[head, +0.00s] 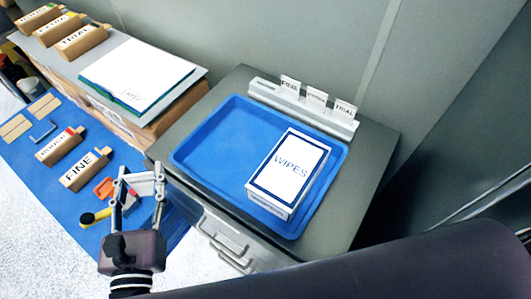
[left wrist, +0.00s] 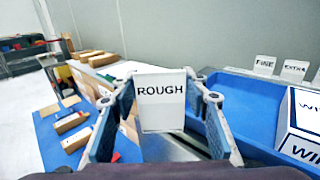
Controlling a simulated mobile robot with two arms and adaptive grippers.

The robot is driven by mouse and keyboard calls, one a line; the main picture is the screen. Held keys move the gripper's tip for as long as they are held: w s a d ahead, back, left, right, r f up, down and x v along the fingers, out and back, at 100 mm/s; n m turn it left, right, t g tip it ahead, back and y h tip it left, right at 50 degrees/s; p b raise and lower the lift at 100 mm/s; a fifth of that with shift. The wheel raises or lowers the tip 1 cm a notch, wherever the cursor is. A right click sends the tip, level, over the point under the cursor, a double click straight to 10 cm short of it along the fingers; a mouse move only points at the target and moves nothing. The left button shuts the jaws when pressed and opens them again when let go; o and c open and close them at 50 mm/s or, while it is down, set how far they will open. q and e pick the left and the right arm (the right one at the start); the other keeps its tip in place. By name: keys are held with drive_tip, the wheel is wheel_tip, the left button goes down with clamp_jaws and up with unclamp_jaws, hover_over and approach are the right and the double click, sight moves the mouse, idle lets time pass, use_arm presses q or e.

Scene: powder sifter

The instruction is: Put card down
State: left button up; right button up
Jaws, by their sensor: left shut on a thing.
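A white card marked ROUGH (left wrist: 161,102) stands upright between the fingers of my left gripper (left wrist: 162,84), which is shut on it. In the head view my left gripper (head: 140,176) is over the floor and blue mat, left of the cabinet; the card is hard to make out there. A white card rack (head: 302,108) stands at the back of the cabinet top. It holds upright cards marked FINE (head: 290,85), EXTRA (head: 316,97) and TRIAL (head: 345,109). The rack's left end is bare. My right gripper is out of view.
A blue tray (head: 215,135) on the grey cabinet holds a WIPES box (head: 289,170). A cardboard box (head: 135,120) at left carries a white pad (head: 137,74) and several wooden blocks. More blocks and tools lie on the blue mat (head: 60,215). The tray's left half is clear.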

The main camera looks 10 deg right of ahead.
sight(148, 174)
use_arm(q)
drive_tip(key=shift+w+d+r+m+h, duration=0.2)
drive_tip(key=shift+w+d+r+h, duration=0.2)
drive_tip(key=shift+w+d, duration=0.2)
drive_tip(key=shift+w+d+r+m+h, duration=0.2)
drive_tip(key=shift+w+d+r+h, duration=0.2)
drive_tip(key=shift+w+d, duration=0.15)
drive_tip(key=shift+w+d+r+m+g+h+b, duration=1.25)
drive_tip(key=shift+w+d+r+m+h, duration=0.65)
drive_tip(key=shift+w+d+r+h, duration=1.15)
drive_tip(key=shift+w+d+r+m+g+h+b, duration=1.25)
drive_tip(key=shift+w+d+r+m+h, duration=0.9)
drive_tip(key=shift+d, duration=1.65)
drive_tip(key=shift+n, duration=0.25)
wheel_tip(148, 174, down, 20)
drive_tip(key=b, duration=0.3)
drive_tip(key=shift+s+r+b, duration=0.1)
drive_tip(key=shift+r+b, duration=0.05)
drive_tip(key=shift+b, duration=0.15)
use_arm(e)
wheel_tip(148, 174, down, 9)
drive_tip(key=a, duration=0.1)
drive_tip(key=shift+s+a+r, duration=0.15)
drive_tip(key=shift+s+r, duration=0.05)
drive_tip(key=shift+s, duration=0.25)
